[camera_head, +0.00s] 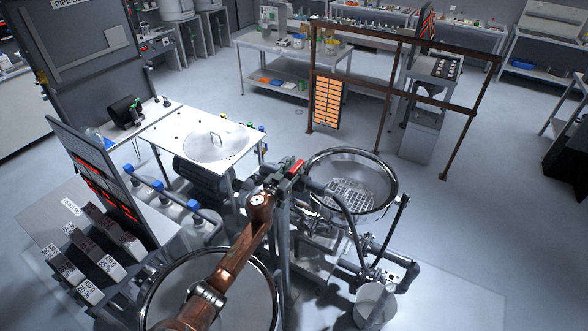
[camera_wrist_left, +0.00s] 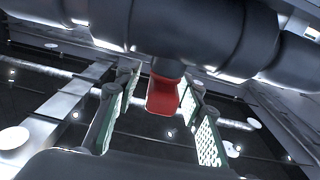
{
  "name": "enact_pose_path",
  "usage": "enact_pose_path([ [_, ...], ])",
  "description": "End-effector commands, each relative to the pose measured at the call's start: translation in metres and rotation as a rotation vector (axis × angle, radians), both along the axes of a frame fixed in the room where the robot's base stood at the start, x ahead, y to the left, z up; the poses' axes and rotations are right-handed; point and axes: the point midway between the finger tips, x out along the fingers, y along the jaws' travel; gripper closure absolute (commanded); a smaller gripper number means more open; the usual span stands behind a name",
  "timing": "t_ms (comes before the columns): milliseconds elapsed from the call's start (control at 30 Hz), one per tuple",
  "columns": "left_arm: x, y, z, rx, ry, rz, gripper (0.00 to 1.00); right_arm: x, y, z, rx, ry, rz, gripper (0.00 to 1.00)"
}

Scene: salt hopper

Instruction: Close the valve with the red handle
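The red valve handle (camera_head: 296,167) shows beside the upright pipework at the centre of the head view. In the left wrist view the red handle (camera_wrist_left: 163,96) hangs below a thick dark pipe (camera_wrist_left: 190,30). My left gripper (camera_head: 284,182) is at the handle, partly hard to make out in the head view. In the left wrist view its two padded fingers stand apart, one on each side of the handle, with gaps showing on both sides. My left gripper (camera_wrist_left: 158,108) is open. The valve body is mostly hidden. My right gripper is not in view.
A round steel hopper with a grate (camera_head: 352,160) stands right of the handle. Another round vessel (camera_head: 150,300) is below my arm. A bucket (camera_head: 374,304) stands at lower right. A white table (camera_head: 165,133) is at left. Open floor lies at right.

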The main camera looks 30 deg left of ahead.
Motion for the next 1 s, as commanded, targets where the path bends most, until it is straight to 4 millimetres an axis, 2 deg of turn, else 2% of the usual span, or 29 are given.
enact_pose_path([
  [167,-0.019,0.003,-0.001,0.004,0.001,0.001,0.64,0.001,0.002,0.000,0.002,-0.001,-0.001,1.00],
  [400,-0.069,0.005,-0.002,0.003,0.002,-0.001,0.64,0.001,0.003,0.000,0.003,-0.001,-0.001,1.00],
  [600,-0.102,0.007,-0.001,0.000,0.002,-0.001,0.64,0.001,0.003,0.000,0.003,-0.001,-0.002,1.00],
  [800,-0.117,0.008,-0.001,-0.001,0.001,0.000,0.64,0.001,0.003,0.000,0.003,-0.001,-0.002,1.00],
  [1000,-0.118,0.008,-0.001,0.000,0.001,0.000,0.64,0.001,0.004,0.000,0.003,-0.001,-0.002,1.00],
])
